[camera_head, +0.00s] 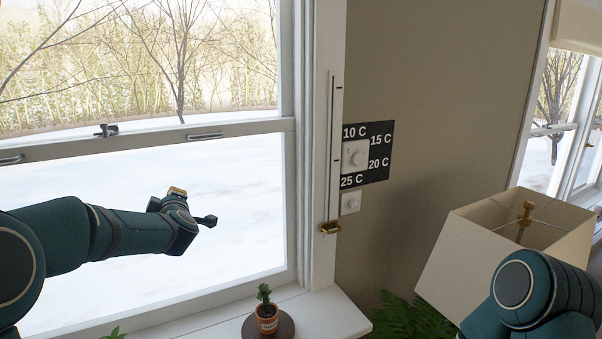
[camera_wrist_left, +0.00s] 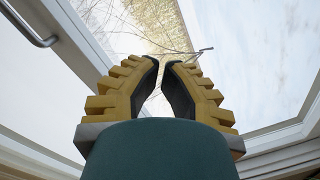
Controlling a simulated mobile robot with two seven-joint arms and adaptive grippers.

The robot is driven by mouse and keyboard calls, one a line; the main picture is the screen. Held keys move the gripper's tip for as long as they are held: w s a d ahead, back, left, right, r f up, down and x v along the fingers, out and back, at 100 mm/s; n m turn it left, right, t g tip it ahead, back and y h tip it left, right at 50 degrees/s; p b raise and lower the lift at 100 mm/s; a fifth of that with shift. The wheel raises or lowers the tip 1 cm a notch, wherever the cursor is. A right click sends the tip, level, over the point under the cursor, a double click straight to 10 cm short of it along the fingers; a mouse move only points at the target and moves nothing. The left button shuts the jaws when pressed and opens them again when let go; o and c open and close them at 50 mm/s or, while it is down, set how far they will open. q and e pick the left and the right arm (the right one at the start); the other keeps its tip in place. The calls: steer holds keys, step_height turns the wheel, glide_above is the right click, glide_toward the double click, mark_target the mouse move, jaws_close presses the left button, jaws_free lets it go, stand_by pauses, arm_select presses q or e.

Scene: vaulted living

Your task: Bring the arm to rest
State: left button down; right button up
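My left arm reaches in from the left in the camera_head view. Its gripper (camera_head: 192,205) is in front of the lower window pane, well clear of the wall. In the left wrist view its two yellow ridged fingers with dark inner pads (camera_wrist_left: 161,66) lean together, with a narrow gap between the tips and nothing seen between them. I cannot tell if it counts as open or shut. My right arm shows only as a dark green link at the lower right; its gripper is out of view.
The window frame (camera_head: 308,150) stands right of my left gripper. On the wall are a dial (camera_head: 354,154) on a black temperature panel (camera_head: 380,138) and a small knob (camera_head: 350,202). A potted cactus (camera_head: 267,317) stands on the sill (camera_head: 335,318). A lampshade (camera_head: 455,260) is close to my right arm.

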arm_select(q)
steer(key=s+d+f+m+g+h+b, duration=0.1)
steer(key=s+d+f+m+g+h, duration=0.2)
steer(key=f, duration=0.8)
steer(key=s+d+f+m+h+b, duration=0.1)
steer(key=s+d+f+m+h, duration=0.25)
steer(key=f, duration=0.65)
steer(key=s+d+f+m+g+h, duration=0.15)
steer(key=s+d+f+m, duration=0.35)
steer(key=f, duration=0.6)
steer(key=s+d+f+m+g+h+b, duration=0.1)
steer(key=s+d+f+g, duration=0.3)
steer(key=s+f, duration=0.4)
steer(key=s+d+f+m+g+h+b, duration=0.1)
steer(key=s+d+f+g, duration=0.3)
steer(key=s, duration=1.3)
steer(key=d+f+m+h, duration=0.1)
steer(key=d+f, duration=0.2)
steer(key=f, duration=0.2)
steer(key=shift+d+m+g+h+b, duration=0.15)
steer(key=shift+m+g+h+b, duration=0.15)
steer(key=shift+m+g+h, duration=0.1)
